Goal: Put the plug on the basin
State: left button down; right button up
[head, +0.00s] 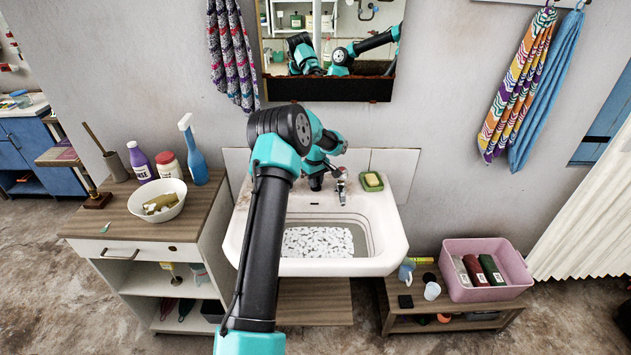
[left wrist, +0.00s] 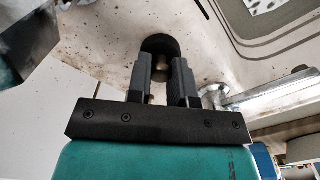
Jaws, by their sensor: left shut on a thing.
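The basin (head: 386,243) is a white stained sink against the wall, with grey water and pale flecks inside. My left gripper (head: 316,183) is over its back ledge, just left of the tap (head: 341,184). In the left wrist view its fingers (left wrist: 159,78) are shut on the brass knob of the black round plug (left wrist: 158,43). The plug's disc is against or just above the speckled ledge of the basin (left wrist: 110,45); I cannot tell if it touches. My right gripper is not in view.
A green soap dish (head: 373,187) sits right of the tap, which is close beside my gripper. A cabinet (head: 90,229) with a white bowl (head: 138,205) and bottles stands left. A pink tub (head: 460,250) is on the low bench at right. The basin's front rim is clear.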

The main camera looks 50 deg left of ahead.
pick_arm(q)
jog(key=c, duration=1)
grip_release()
notch_tip(320, 180, up, 12)
jog(key=shift+r, duration=0.1)
